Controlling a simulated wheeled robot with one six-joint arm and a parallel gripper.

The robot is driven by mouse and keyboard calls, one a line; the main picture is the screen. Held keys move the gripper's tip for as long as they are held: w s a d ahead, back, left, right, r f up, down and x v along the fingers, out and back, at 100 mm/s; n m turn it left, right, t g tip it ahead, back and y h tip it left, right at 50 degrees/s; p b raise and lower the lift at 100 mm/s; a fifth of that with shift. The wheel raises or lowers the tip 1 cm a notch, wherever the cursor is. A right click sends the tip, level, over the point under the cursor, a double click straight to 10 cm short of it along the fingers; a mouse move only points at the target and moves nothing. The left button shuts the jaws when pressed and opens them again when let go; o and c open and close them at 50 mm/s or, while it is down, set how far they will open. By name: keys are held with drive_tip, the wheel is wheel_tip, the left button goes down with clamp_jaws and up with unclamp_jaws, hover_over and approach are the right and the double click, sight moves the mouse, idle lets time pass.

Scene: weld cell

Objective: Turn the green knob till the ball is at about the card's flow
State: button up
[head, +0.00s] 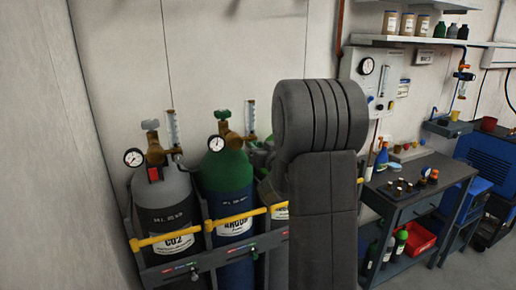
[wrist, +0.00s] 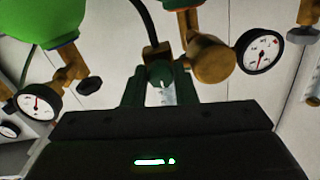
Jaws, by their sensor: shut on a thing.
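In the wrist view, my gripper (wrist: 160,88) is shut on the green knob (wrist: 159,73), with one finger on each side of it. The knob sits beside a brass regulator body (wrist: 212,60) with a round white gauge (wrist: 259,52). A pale strip of what may be the flow tube (wrist: 165,96) shows between the fingers; its ball and scale cannot be read. In the head view my arm hides the gripper and the knob. Flow tubes stand on the left regulator (head: 172,126) and the middle one (head: 250,117). I cannot make out the card.
The grey CO2 cylinder (head: 168,200) and green-topped argon cylinder (head: 227,172) stand in a rack with yellow bars (head: 235,222). A third cylinder is mostly behind my arm. A workbench (head: 430,184) with small parts stands right. Another gauge (wrist: 38,103) and brass fitting lie left in the wrist view.

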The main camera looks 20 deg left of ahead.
drive_tip(key=shift+f+b, duration=0.1)
drive_tip(key=shift+b, duration=0.4)
drive_tip(key=shift+s+m+t+h+b, duration=0.15)
drive_tip(key=shift+m+t+b, duration=0.15)
drive_tip(key=shift+m+b, duration=7.45)
drive_tip(key=shift+w+m+t+h+b, duration=0.15)
drive_tip(key=shift+m+t+b, duration=0.15)
drive_tip(key=shift+m+b, duration=7.4)
drive_tip(key=n+b, duration=0.2)
drive_tip(key=n, duration=0.1)
drive_tip(key=shift+s, duration=0.1)
